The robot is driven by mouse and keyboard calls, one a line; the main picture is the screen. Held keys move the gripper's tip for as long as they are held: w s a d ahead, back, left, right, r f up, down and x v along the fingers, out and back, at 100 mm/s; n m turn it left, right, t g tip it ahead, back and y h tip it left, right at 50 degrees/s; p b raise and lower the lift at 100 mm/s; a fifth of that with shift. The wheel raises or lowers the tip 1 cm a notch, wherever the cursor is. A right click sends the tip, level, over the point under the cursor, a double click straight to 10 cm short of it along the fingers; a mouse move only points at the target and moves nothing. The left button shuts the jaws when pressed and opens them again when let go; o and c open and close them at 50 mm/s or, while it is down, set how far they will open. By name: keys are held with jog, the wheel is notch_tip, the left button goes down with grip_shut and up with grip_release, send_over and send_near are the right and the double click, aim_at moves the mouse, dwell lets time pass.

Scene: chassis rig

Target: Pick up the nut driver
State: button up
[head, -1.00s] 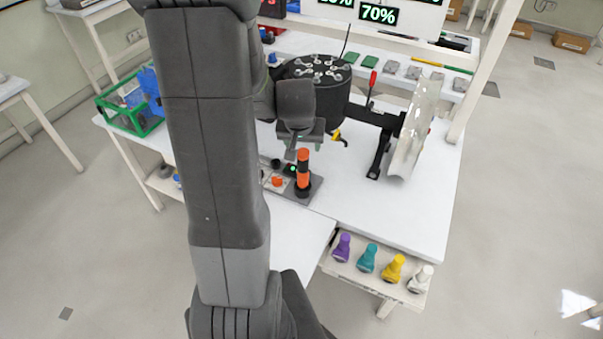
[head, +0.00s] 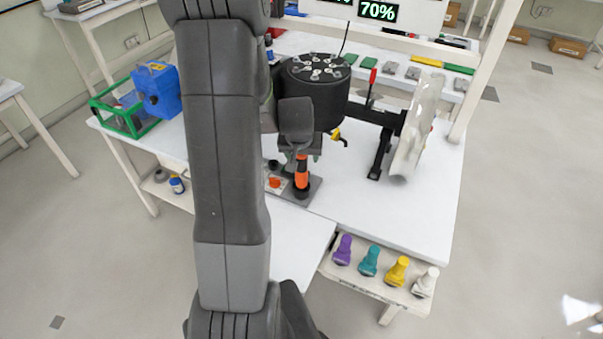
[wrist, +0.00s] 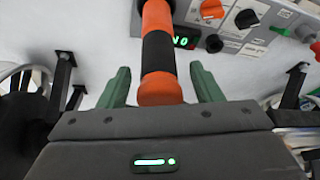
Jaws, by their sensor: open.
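The nut driver, which I take to be the upright tool with the orange and black handle (head: 301,173), stands on a small grey station (head: 315,186) on the white bench. In the wrist view its banded handle (wrist: 158,50) runs between my two green fingers. My gripper (wrist: 162,85) is open, with a finger on each side of the handle and a visible gap to each. In the head view my gripper (head: 300,148) is at the handle's upper end and partly hides it.
The station's panel has a lit green display (wrist: 186,42) and knobs. A black drum (head: 314,95) with a silver plate beside it (head: 416,125) stands behind. Purple, teal, yellow and white knobbed pieces (head: 396,270) sit on a front shelf. A green-framed bin (head: 122,117) is at left.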

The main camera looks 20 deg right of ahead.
grip_shut()
jog(key=shift+r, duration=0.1)
